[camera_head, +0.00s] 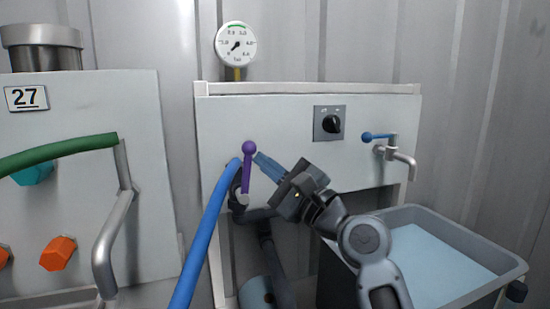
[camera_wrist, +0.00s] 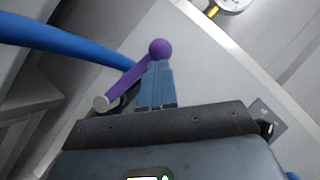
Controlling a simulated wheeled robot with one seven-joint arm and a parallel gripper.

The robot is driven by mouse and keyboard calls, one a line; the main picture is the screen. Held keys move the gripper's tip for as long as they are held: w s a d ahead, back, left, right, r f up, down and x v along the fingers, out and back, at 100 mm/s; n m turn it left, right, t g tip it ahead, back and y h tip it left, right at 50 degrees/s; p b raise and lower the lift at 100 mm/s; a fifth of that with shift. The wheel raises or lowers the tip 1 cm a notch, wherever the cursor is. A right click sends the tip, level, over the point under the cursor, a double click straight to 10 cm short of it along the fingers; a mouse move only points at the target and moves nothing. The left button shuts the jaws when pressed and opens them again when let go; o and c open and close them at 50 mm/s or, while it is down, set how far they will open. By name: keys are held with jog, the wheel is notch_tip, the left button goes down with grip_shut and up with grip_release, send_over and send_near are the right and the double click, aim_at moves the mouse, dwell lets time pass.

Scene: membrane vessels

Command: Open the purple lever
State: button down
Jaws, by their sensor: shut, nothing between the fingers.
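The purple lever (camera_head: 247,172) has a round ball knob at its top and stands nearly upright on the front of the white panel, beside the end of the blue hose. In the wrist view the purple lever (camera_wrist: 128,78) runs diagonally, with its ball at the upper right. My gripper (camera_head: 258,157) is shut and empty, its blue fingers just right of the ball. In the wrist view my gripper (camera_wrist: 158,66) has its fingertips right at or just below the ball. I cannot tell whether they touch it.
A blue hose (camera_head: 207,235) curves down left of the lever. A dial gauge (camera_head: 236,44) sits above the panel. A black knob (camera_head: 330,124) and a tap with a blue handle (camera_head: 379,137) are to the right, above a grey water tub (camera_head: 509,262).

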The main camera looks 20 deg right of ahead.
jog(key=shift+a+r+n+g+y+p, duration=0.3)
jog(key=shift+a+n+g+p, duration=0.25)
jog(key=shift+n, duration=0.45)
jog(key=shift+f, duration=0.1)
jog(key=shift+f, duration=0.1)
